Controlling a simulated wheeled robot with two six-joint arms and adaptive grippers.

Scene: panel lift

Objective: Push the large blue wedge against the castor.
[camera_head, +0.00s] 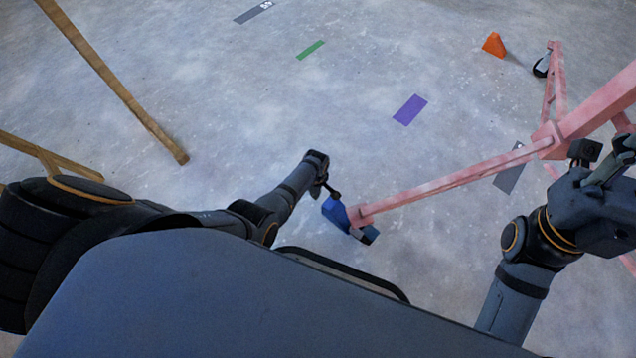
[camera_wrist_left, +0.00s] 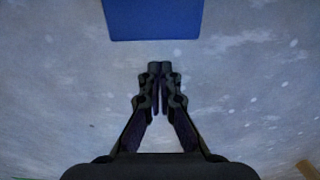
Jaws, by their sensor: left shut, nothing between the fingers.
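The large blue wedge (camera_head: 334,212) lies on the floor against or very close to the castor (camera_head: 368,236) at the near end of the pink frame's leg. I cannot tell if they touch. My left gripper (camera_head: 331,190) is shut and empty, low beside the wedge on its far-left side. In the left wrist view the wedge (camera_wrist_left: 152,18) is at the top edge, with a small gap of floor before the shut fingertips (camera_wrist_left: 160,68). My right gripper (camera_head: 603,160) is by the pink frame at the right; its fingers are not clear.
The pink frame (camera_head: 455,180) spans the right side, with another castor (camera_head: 541,66) at its far end. An orange wedge (camera_head: 494,45) lies near that castor. Wooden bars (camera_head: 120,88) stand at the left. Purple (camera_head: 410,109) and green (camera_head: 310,50) floor marks lie on open floor.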

